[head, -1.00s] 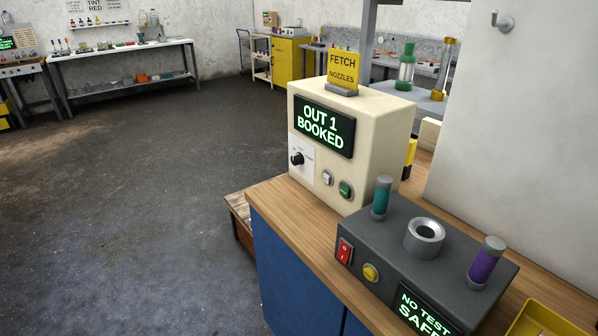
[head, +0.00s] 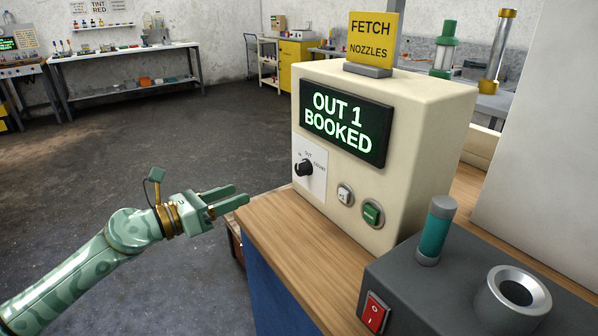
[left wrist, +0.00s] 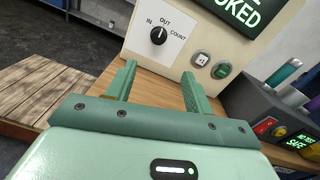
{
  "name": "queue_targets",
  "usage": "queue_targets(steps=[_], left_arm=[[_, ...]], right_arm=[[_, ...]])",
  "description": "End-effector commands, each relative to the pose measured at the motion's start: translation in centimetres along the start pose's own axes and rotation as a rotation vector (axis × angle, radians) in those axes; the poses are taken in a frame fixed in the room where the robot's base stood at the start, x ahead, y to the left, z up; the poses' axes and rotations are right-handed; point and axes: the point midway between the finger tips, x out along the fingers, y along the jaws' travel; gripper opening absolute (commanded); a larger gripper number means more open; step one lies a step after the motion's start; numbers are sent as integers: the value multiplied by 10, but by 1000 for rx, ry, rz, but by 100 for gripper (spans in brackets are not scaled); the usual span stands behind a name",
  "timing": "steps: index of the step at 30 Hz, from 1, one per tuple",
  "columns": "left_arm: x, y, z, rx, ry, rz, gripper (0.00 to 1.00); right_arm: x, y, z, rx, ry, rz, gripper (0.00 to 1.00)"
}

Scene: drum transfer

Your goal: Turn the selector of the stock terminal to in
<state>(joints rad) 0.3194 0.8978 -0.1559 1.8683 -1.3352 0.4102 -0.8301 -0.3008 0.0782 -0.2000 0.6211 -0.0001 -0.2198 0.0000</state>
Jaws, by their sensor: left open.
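The stock terminal (head: 432,115) is a cream box on the wooden counter, its screen (head: 345,121) reading "OUT 1 BOOKED". Its selector (head: 304,168) is a black knob on a white plate at the lower left of the front. In the left wrist view the selector (left wrist: 158,36) has the marks IN, OUT and COUNT around it, and its white line points up towards OUT. My left gripper (head: 243,195) is open and empty, left of the terminal and a little below the selector, apart from it. In the left wrist view its fingers (left wrist: 158,80) stand apart below the selector. My right gripper is not in view.
Two buttons, one white (head: 345,194) and one green (head: 372,213), sit right of the selector. A grey tester (head: 430,290) with a teal cylinder (head: 436,230) stands at the front right. A yellow FETCH NOZZLES sign (head: 373,40) stands on the terminal. The floor at left is clear.

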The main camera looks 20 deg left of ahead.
Motion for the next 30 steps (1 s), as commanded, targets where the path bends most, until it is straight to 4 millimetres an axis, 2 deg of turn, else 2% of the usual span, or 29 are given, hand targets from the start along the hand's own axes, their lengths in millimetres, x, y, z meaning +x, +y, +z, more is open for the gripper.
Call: queue_targets(steps=[5, 12, 18, 24, 30], left_arm=[[33, 0, 3, -2, -6, 0, 52], [96, 1, 0, -6, -5, 1, 52], [136, 1, -1, -6, -3, 2, 52], [154, 2, -1, -6, -1, 3, 52], [156, 1, 0, -6, -2, 2, 52]], right_arm=[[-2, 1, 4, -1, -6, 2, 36], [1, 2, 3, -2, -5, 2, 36], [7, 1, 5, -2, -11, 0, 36], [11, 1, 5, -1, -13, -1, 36], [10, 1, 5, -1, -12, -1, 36]])
